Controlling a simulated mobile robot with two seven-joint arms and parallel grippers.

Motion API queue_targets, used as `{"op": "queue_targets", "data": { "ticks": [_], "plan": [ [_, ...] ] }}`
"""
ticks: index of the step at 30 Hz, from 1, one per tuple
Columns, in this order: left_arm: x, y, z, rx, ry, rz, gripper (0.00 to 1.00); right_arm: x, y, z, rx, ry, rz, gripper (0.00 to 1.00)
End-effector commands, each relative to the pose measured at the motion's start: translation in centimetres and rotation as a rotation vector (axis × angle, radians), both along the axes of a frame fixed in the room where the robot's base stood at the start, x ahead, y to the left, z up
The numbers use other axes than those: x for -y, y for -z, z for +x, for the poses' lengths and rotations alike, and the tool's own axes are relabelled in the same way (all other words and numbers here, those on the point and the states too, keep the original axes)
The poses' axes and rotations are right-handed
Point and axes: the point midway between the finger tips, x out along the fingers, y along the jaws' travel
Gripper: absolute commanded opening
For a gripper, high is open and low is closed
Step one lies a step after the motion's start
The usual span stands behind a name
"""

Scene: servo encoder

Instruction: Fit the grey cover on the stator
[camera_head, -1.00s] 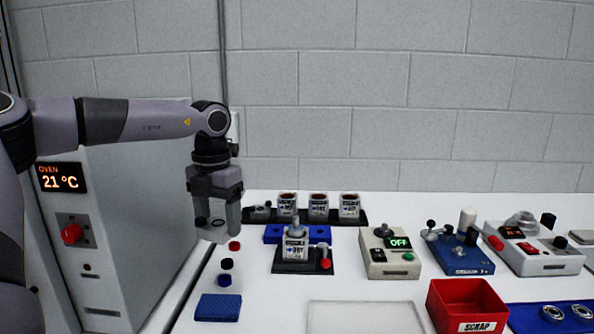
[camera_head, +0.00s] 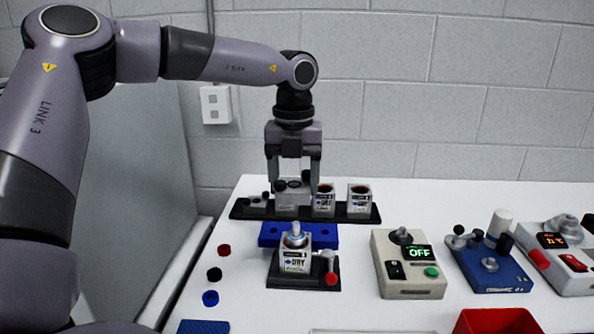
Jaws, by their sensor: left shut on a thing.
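My left gripper (camera_head: 294,180) points down and is shut on the grey cover (camera_head: 293,200), a small square plate with dark round parts on top. In the picture they are just above the labelled stator (camera_head: 294,262), which sits upright in a black fixture (camera_head: 275,282) with a red-ended lever (camera_head: 330,278). A metal shaft with a rounded tip (camera_head: 295,232) stands up from that stator. The cover is apart from the stator; its exact height and depth are hard to tell. My right gripper is not in view.
Behind is a black rack (camera_head: 240,211) with more stators (camera_head: 325,202) (camera_head: 360,199), partly hidden by my gripper. A blue block (camera_head: 268,236) lies behind the fixture. A grey control box (camera_head: 408,280) and blue press (camera_head: 490,268) stand right. Coloured caps (camera_head: 214,275) lie left.

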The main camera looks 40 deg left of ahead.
Motion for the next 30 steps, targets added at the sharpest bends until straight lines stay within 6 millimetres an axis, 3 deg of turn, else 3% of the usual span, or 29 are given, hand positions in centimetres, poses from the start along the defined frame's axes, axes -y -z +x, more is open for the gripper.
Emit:
{"op": "queue_targets", "data": {
  "ticks": [8, 18, 30],
  "plan": [
    [0.4, 0.9, 0.1, -0.001, -0.006, -0.001, 0.31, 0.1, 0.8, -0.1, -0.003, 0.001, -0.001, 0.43],
    [0.3, 5.0, 0.1, -0.002, -0.005, -0.001, 0.31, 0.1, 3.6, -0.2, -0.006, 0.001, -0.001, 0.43],
    [0.3, 4.6, 0.1, 0.001, -0.005, 0.001, 0.31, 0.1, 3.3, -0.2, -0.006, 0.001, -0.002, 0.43]
  ]
}}
